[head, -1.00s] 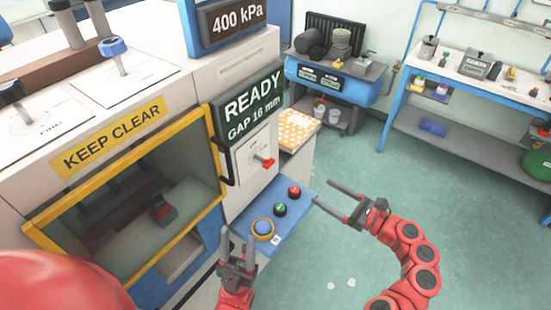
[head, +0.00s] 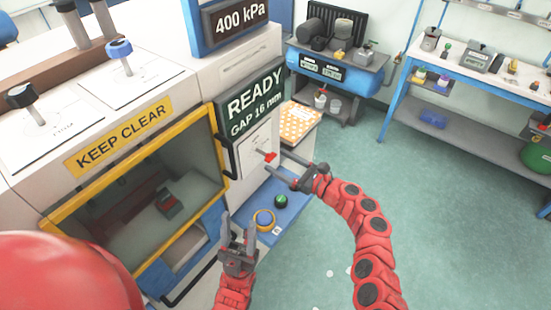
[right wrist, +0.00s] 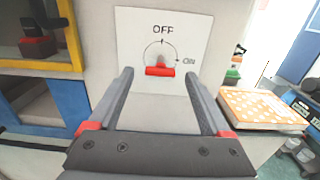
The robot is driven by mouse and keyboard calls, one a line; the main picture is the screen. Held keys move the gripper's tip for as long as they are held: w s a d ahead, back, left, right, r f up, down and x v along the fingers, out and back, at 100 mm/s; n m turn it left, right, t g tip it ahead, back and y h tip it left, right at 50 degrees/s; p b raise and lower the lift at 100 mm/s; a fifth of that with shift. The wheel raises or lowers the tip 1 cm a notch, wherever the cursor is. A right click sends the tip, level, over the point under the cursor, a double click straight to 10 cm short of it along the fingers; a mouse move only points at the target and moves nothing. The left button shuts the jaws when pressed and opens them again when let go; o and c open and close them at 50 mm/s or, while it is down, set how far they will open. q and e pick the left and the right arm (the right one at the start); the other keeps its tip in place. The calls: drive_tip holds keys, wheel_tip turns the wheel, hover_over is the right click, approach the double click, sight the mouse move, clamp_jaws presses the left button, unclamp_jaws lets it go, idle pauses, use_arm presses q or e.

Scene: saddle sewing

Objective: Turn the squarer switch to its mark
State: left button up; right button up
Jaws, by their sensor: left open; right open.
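The squarer switch is a red handle (right wrist: 160,71) on a white plate (right wrist: 185,35), marked OFF at the top and ON at the right. Its red bar lies level in the right wrist view. In the head view the switch (head: 268,156) is on the machine's side face, below the READY sign. My right gripper (head: 273,159) is open at the switch; in its wrist view the fingertips (right wrist: 158,74) are either side of the handle. I cannot tell whether they touch it. My left gripper (head: 238,218) is open and empty, in front of the machine.
A yellow-framed window (head: 215,150) is to the left. An orange patterned stack (head: 300,122) stands behind.

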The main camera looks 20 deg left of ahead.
sight(265, 154)
drive_tip(key=shift+x, duration=1.15)
clamp_jaws()
drive_tip(key=shift+f+b, duration=0.1)
drive_tip(key=shift+b, duration=0.25)
drive_tip(key=shift+f+n+b, duration=0.1)
drive_tip(key=shift+n+b, duration=0.85)
drive_tip(key=shift+n, duration=0.35)
drive_tip(key=n+b, duration=0.7)
drive_tip(key=b, duration=0.1)
drive_tip(key=n+b, duration=0.6)
drive_tip(key=b, duration=0.2)
drive_tip(key=shift+s+f+n+b, duration=0.1)
drive_tip(key=shift+f+n+b, duration=0.1)
drive_tip(key=shift+n+b, duration=0.2)
drive_tip(key=shift+r+n+b, duration=0.2)
drive_tip(key=shift+n+b, duration=0.6)
drive_tip(key=shift+b, duration=0.1)
